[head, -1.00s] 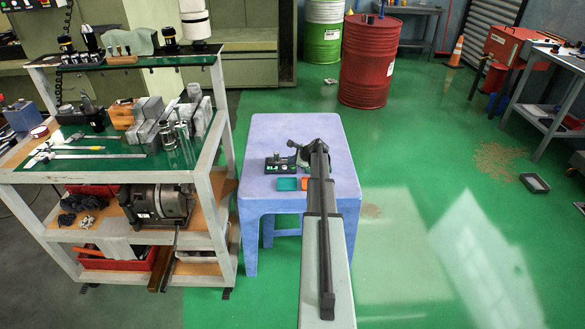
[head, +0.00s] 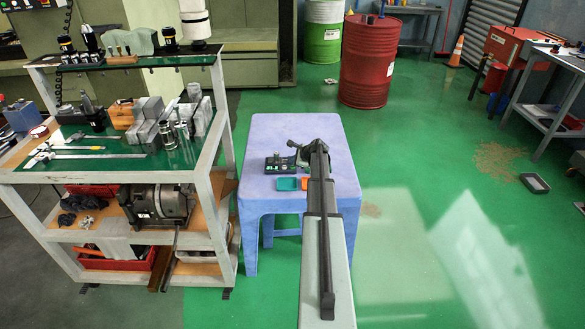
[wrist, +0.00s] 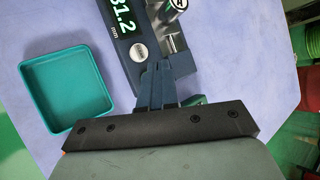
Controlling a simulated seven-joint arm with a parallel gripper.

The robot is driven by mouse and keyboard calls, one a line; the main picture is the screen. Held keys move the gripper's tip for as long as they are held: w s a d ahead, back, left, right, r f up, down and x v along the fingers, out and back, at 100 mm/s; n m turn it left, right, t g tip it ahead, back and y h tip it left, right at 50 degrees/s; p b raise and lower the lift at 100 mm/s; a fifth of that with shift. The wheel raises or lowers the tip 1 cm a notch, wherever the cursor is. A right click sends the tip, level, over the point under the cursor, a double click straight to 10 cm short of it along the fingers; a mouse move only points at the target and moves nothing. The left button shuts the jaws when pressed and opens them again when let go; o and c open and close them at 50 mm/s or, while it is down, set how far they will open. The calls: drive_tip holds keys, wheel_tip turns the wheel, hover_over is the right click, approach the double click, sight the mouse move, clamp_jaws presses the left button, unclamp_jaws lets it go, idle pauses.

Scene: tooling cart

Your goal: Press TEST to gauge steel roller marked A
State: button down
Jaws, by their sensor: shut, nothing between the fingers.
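The gauge (head: 277,163) stands on the blue-lilac table. In the wrist view its dark housing (wrist: 123,11) has a display with green-white digits ending in "1.2" and "mm"; the first digit is partly cut off. A round silver button (wrist: 139,52) sits below the display; its lettering is too small to read. A shiny steel roller (wrist: 174,38) lies at the gauge, right of the button.
A teal tray (wrist: 67,80) lies left of the gauge in the wrist view, and an orange tray (head: 307,181) shows in the head view. The table (head: 262,130) is otherwise mostly clear. A tooling cart (head: 228,200) with tools and metal blocks stands to the left.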

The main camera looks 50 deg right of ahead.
sight(293, 168)
drive_tip(key=shift+f, duration=0.2)
drive_tip(key=shift+f, duration=0.25)
drive_tip(key=shift+f, duration=0.4)
idle(0.7)
drive_tip(key=shift+r, duration=0.15)
idle(0.3)
drive_tip(key=shift+r, duration=0.7)
drive_tip(key=shift+r, duration=2.5)
drive_tip(key=shift+a, duration=0.1)
